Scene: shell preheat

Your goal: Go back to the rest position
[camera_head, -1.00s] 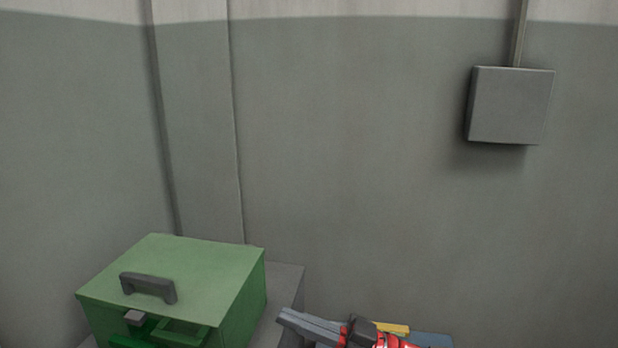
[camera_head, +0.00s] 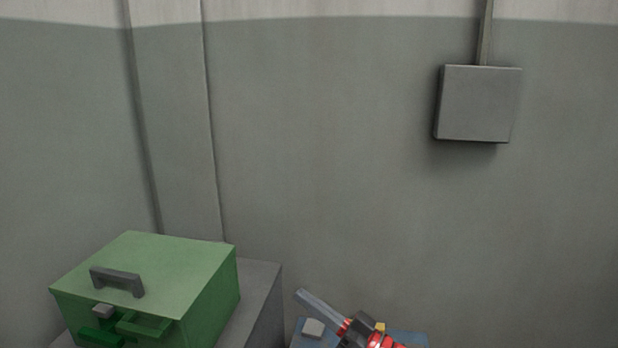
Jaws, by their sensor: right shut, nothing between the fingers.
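My right gripper (camera_head: 301,294) shows at the bottom of the head view, with grey fingers and red and dark parts behind them. It is shut and empty, pointing up and to the left. It is over or in front of a blue surface, apart from the green box to its left. My left gripper is not in view.
A green box (camera_head: 150,262) with a dark handle (camera_head: 117,281) stands on a grey stand (camera_head: 262,290) at lower left. A blue surface (camera_head: 408,338) with a small light grey block (camera_head: 313,328) lies at the bottom. A grey wall box (camera_head: 478,103) hangs at upper right.

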